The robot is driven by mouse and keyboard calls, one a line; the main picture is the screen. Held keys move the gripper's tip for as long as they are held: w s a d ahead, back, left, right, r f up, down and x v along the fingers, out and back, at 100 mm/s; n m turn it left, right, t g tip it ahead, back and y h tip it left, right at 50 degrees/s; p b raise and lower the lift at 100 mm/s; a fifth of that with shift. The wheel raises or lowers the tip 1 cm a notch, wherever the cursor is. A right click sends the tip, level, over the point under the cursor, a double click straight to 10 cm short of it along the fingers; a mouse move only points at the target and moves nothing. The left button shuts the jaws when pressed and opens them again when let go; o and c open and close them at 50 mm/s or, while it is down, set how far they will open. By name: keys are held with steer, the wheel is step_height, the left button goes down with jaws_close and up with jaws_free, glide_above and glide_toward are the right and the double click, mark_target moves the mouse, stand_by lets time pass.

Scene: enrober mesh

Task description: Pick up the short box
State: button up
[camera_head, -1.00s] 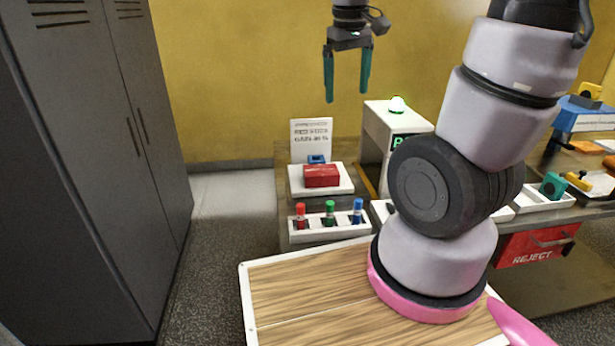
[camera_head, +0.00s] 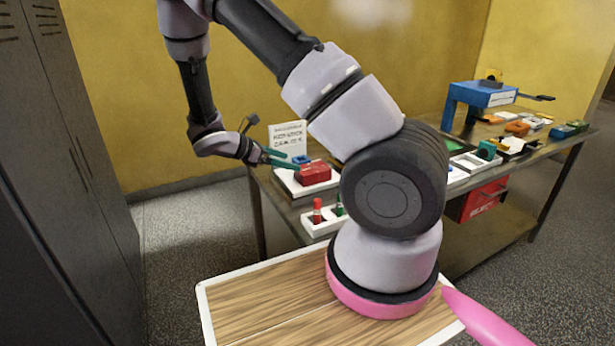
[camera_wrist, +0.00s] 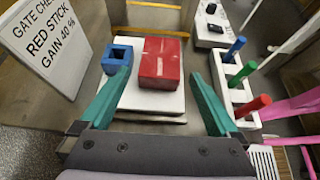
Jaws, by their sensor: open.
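A red box (camera_head: 314,174) lies on a white platform (camera_head: 284,181) at the left end of the bench. It also shows in the wrist view (camera_wrist: 160,62), where I see its top and near side. A small blue piece with a square opening (camera_wrist: 117,58) stands left of it, partly hidden behind my finger in the head view. My gripper (camera_head: 290,161) is open, with its teal fingers pointing toward the red box from the left side. In the wrist view my gripper (camera_wrist: 158,76) has one finger on either side of the box, with gaps, and nothing is held.
A white printed sign (camera_wrist: 45,40) stands left of the platform. A white rack (camera_wrist: 226,66) with red, green and blue sticks stands close on the right. A red reject bin (camera_head: 484,200) and a blue machine (camera_head: 483,93) are farther right. Grey lockers stand at left.

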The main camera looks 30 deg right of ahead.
mark_target(311, 168)
steer(key=x, duration=1)
steer(key=shift+s+d+f, duration=0.1)
steer(key=shift+d+f, duration=0.1)
steer(key=shift+d, duration=0.05)
steer(key=shift+c, duration=0.3)
steer(key=c, duration=1.3)
